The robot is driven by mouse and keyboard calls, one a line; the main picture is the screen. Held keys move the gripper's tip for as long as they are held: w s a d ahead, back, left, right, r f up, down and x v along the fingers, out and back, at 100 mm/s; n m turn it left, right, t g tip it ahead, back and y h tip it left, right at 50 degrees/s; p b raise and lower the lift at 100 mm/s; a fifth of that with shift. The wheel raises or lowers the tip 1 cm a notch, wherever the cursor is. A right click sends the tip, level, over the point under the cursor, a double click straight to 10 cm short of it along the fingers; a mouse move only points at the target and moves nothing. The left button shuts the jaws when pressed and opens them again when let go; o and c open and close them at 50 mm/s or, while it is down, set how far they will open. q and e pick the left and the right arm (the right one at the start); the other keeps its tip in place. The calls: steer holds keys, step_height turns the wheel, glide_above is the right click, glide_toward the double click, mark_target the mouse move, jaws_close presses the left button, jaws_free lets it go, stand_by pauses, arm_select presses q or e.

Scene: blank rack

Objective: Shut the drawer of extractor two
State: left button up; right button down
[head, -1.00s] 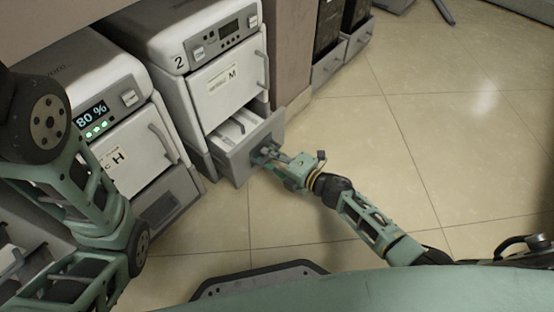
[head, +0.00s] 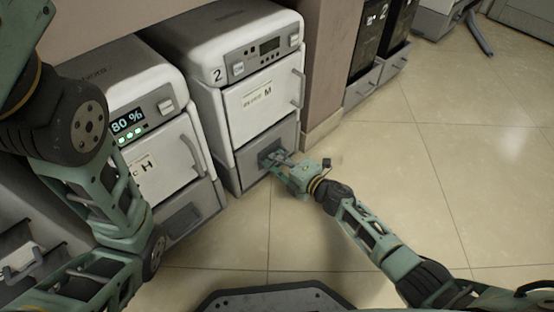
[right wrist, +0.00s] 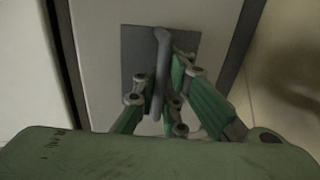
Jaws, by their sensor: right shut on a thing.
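Extractor two (head: 245,85) is a white and grey cabinet marked "2", with a door labelled M. Its grey drawer (head: 250,172) is the lower front. The drawer face looks flush with the cabinet, with no interior showing. My right gripper (head: 275,158) is at the drawer front, shut on the drawer handle. In the right wrist view the handle (right wrist: 161,60) is a dark vertical bar on a grey plate, between the fingers. My left arm fills the left side of the head view, and its gripper is not in view.
The extractor marked H (head: 150,160), showing 80 %, stands left of extractor two. A wall pillar (head: 328,70) is to its right, with black units (head: 385,45) beyond. The tiled floor (head: 420,170) at the right is clear.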

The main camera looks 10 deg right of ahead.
steer(key=c, duration=2.1)
jaws_free()
steer(key=shift+r, duration=0.1)
steer(key=v, duration=1.2)
